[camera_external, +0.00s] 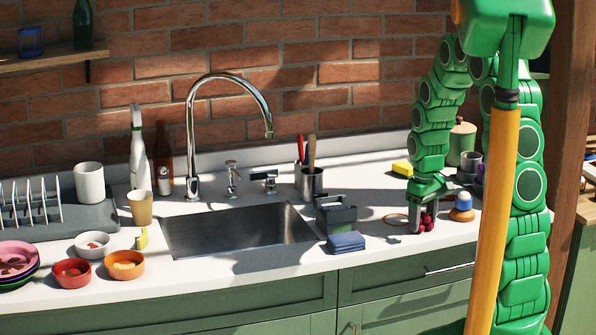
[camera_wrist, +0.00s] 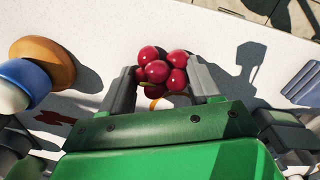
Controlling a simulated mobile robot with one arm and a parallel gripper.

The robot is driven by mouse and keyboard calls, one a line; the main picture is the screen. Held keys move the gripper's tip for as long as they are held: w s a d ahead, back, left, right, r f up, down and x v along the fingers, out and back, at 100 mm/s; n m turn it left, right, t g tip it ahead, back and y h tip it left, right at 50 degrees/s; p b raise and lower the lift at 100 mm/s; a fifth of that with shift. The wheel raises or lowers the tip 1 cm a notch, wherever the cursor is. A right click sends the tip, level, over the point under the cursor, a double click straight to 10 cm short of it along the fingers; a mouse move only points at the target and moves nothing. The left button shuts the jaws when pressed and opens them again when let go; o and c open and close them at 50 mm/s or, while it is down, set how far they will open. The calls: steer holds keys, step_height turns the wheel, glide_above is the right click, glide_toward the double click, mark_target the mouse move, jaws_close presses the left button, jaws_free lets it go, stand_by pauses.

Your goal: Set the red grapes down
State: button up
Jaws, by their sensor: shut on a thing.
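The red grapes (camera_external: 427,223) are a small dark red bunch at the right part of the white countertop. My gripper (camera_external: 424,220) is shut on them, pointing down, with a finger on each side. In the wrist view the bunch (camera_wrist: 162,68) sits between the two grey fingertips (camera_wrist: 160,74), with several round berries showing. The bunch is low over the countertop; I cannot tell whether it touches the surface.
An orange, blue and white rounded object (camera_external: 461,209) stands close to the right of my gripper. A thin ring (camera_external: 395,219) lies between. The counter's front edge is near.

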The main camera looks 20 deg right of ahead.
mark_target(423, 214)
steer(key=o, duration=1.1)
step_height(423, 214, up, 11)
steer(key=s+a+r+m, duration=0.1)
steer(key=s, duration=0.9)
steer(key=s+a+r+m+g, duration=0.1)
steer(key=s+r+m, duration=0.1)
steer(key=s, duration=0.8)
steer(key=s+a+r+m, duration=0.1)
steer(key=s+r, duration=0.1)
steer(key=s, duration=0.9)
steer(key=shift+a+r+g, duration=0.15)
steer(key=shift+a+g, duration=0.2)
steer(key=shift+g, duration=0.05)
